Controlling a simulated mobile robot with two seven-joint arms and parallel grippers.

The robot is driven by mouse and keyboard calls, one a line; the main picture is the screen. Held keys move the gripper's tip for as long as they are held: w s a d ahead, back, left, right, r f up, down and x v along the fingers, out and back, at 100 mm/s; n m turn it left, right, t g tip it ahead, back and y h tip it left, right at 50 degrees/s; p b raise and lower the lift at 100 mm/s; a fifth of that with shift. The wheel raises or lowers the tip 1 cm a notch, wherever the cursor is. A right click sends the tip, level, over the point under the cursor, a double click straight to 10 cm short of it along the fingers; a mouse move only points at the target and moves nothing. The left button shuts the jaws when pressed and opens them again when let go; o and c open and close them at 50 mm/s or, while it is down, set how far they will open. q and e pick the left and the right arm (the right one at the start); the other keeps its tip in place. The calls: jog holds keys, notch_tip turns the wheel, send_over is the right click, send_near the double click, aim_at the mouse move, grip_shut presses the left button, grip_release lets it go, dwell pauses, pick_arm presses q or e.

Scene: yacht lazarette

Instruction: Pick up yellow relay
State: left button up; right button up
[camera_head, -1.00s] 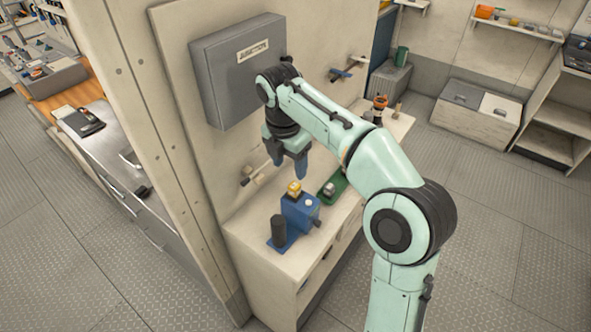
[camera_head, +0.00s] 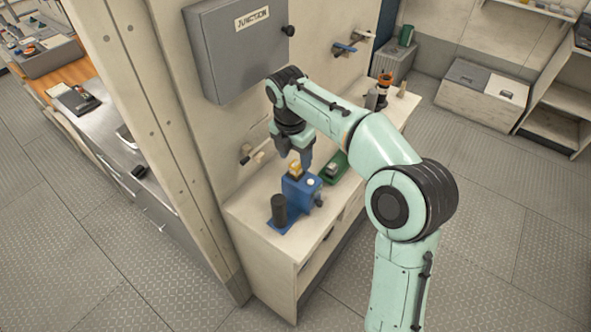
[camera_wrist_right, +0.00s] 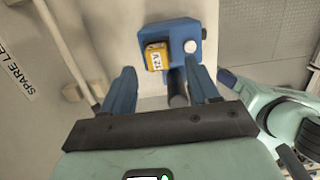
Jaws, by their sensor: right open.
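The yellow relay (camera_head: 295,169) sits on top of a blue block-like fixture (camera_head: 300,190) on the bench. In the right wrist view the relay (camera_wrist_right: 155,57) shows a white label reading 12V. My right gripper (camera_head: 296,158) is open just above the relay, pointing down. In the wrist view its two blue fingers (camera_wrist_right: 162,74) lie to either side of the relay's line, with the relay a little beyond the tips. No contact is visible. My left gripper is not in view.
A dark cylinder (camera_head: 279,209) stands beside the fixture on its blue base. A green tray (camera_head: 336,167) lies behind to the right. A grey junction box (camera_head: 238,48) hangs on the wall above. The bench front (camera_head: 262,262) is clear.

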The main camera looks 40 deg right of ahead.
aim_at(295, 164)
jog(key=f, duration=0.4)
jog(key=shift+w+d, duration=0.2)
jog(key=shift+d, duration=0.05)
jog(key=shift+r, duration=0.1)
grip_shut()
